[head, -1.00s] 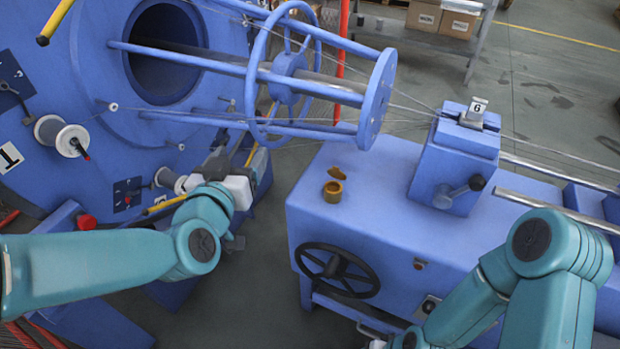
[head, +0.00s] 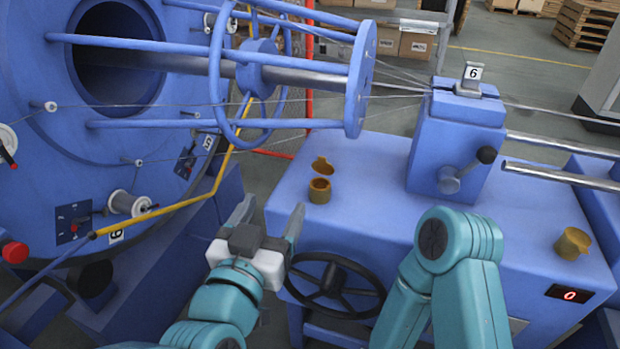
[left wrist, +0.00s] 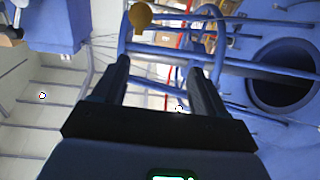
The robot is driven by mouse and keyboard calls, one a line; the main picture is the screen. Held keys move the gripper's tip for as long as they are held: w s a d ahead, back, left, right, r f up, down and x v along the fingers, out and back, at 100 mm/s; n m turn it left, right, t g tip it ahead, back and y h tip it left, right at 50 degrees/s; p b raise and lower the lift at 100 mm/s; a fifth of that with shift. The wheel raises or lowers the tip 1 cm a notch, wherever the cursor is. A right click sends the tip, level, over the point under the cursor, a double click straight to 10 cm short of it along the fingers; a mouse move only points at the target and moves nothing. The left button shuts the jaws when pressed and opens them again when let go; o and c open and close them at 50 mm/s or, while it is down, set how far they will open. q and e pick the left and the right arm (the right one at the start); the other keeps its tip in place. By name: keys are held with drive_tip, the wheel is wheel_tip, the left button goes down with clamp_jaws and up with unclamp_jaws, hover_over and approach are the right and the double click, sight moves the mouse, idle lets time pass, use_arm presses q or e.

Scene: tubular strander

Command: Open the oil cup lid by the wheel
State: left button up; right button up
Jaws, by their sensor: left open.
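The brass oil cup (head: 320,192) stands on the blue housing just behind the black handwheel (head: 335,286). Its lid (head: 322,166) is raised and tilted back, and the dark cup mouth shows. My left gripper (head: 270,214) is open and empty, in front and to the left of the cup, apart from it, beside the wheel. In the left wrist view, a brass piece (left wrist: 140,15) that looks like this cup shows beyond the open fingers (left wrist: 157,70), near the top edge. My right gripper is out of view; only its arm shows.
Another brass cup (head: 573,243) with its lid down sits at the right of the housing. A blue block with a lever (head: 457,150) stands on the housing. The strander's cage (head: 355,80) and thin wires hang over the left and back.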

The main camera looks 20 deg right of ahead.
sight(322, 164)
use_arm(q)
drive_tip(key=shift+m+h, duration=0.4)
drive_tip(key=d+x, duration=0.1)
drive_tip(key=x, duration=0.4)
drive_tip(key=s+d+f+b+x, duration=0.1)
drive_tip(key=x, duration=0.4)
drive_tip(key=s+d+x, duration=0.1)
drive_tip(key=x, duration=0.5)
drive_tip(key=shift+w+f+b, duration=0.15)
drive_tip(key=shift+f+b, duration=0.15)
drive_tip(key=shift+f, duration=0.1)
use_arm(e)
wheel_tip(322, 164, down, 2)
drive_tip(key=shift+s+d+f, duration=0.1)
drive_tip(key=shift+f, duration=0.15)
